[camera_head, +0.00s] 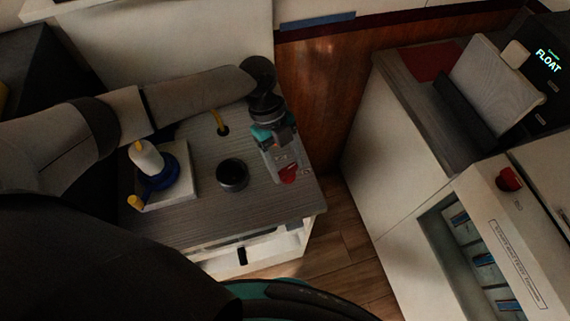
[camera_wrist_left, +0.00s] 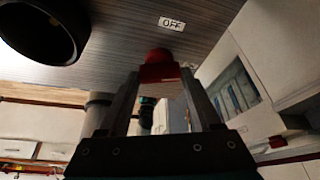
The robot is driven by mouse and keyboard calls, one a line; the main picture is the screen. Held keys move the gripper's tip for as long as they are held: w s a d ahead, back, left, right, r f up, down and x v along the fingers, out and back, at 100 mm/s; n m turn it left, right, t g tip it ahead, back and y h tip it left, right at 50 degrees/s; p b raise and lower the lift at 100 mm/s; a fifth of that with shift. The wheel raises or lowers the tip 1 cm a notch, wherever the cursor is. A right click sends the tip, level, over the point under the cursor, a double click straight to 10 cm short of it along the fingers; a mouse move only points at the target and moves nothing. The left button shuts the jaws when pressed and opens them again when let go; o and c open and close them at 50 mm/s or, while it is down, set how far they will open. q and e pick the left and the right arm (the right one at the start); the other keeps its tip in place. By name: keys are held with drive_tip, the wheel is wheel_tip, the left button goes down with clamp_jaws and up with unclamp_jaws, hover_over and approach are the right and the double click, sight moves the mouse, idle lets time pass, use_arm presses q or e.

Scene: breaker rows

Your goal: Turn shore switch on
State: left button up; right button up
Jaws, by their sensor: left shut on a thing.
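A red switch knob (camera_head: 288,174) sits at the right end of the grey counter top. My left gripper (camera_head: 284,162) reaches down over it and is shut on it. In the left wrist view the red knob (camera_wrist_left: 158,66) shows between the two fingertips, and its lower part is hidden by them. A white label reading OFF (camera_wrist_left: 172,23) lies on the counter beside the knob. No label reading ON shows. My right gripper is not in view.
A dark round cup-like thing (camera_head: 232,175) stands left of the gripper. A white-and-blue item with yellow parts (camera_head: 160,172) is farther left. Wooden floor lies between.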

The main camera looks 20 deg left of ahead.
use_arm(q)
drive_tip(key=shift+d+f+m+g+y+b, duration=0.1)
drive_tip(key=shift+m+g+y+b, duration=0.45)
drive_tip(key=shift+m, duration=1.35)
drive_tip(key=o, duration=1.4)
drive_tip(key=shift+w, duration=0.1)
drive_tip(key=v, duration=1.5)
drive_tip(key=shift+d+r+p, duration=0.1)
drive_tip(key=shift+r+p, duration=0.15)
drive_tip(key=shift+p, duration=0.05)
